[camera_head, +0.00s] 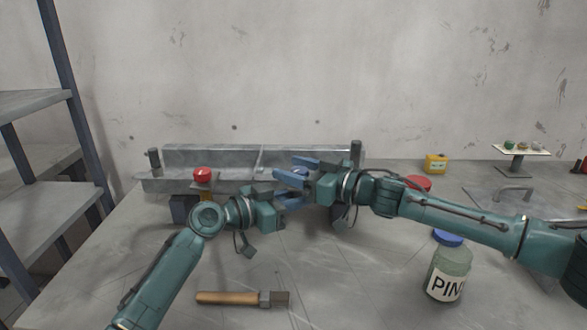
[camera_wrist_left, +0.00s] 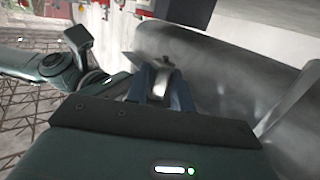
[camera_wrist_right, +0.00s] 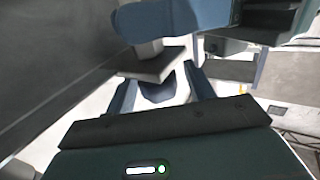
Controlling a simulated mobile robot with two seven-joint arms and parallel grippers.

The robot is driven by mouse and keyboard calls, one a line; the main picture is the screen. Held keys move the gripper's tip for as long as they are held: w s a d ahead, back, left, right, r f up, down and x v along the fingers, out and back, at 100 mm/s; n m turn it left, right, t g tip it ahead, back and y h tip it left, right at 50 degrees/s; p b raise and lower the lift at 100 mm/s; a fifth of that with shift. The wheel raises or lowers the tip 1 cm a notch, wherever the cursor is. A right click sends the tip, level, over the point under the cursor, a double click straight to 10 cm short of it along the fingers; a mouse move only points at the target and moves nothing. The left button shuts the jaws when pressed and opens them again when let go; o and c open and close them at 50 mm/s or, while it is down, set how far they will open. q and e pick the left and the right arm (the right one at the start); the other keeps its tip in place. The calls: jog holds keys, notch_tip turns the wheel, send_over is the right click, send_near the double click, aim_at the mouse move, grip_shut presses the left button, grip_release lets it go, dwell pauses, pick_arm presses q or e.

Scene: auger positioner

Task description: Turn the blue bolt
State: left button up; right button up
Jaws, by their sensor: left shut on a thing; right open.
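The blue bolt (camera_head: 300,172) shows as a small blue head between the fingers of my right gripper (camera_head: 280,169) at the middle of the metal fixture in the head view. In the right wrist view a dark blue rounded piece, seemingly the bolt (camera_wrist_right: 158,92), lies between the open right fingers (camera_wrist_right: 160,85). Whether they touch it is unclear. My left gripper (camera_head: 296,196) is just below the right one. In the left wrist view its fingers (camera_wrist_left: 160,75) are close together on a grey metal piece (camera_wrist_left: 161,70); its full shape is hidden.
The grey metal fixture (camera_head: 210,160) runs along the back, with a red button (camera_head: 203,174) at its left. A wooden-handled tool (camera_head: 228,298) lies in front. A PIN jar (camera_head: 447,270) stands at right. Shelves (camera_head: 40,110) stand at left.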

jog(key=shift+w+a, duration=0.15)
jog(key=shift+a, duration=0.1)
jog(key=shift+c, duration=0.4)
jog(key=c, duration=0.9)
jog(key=shift+t, duration=0.3)
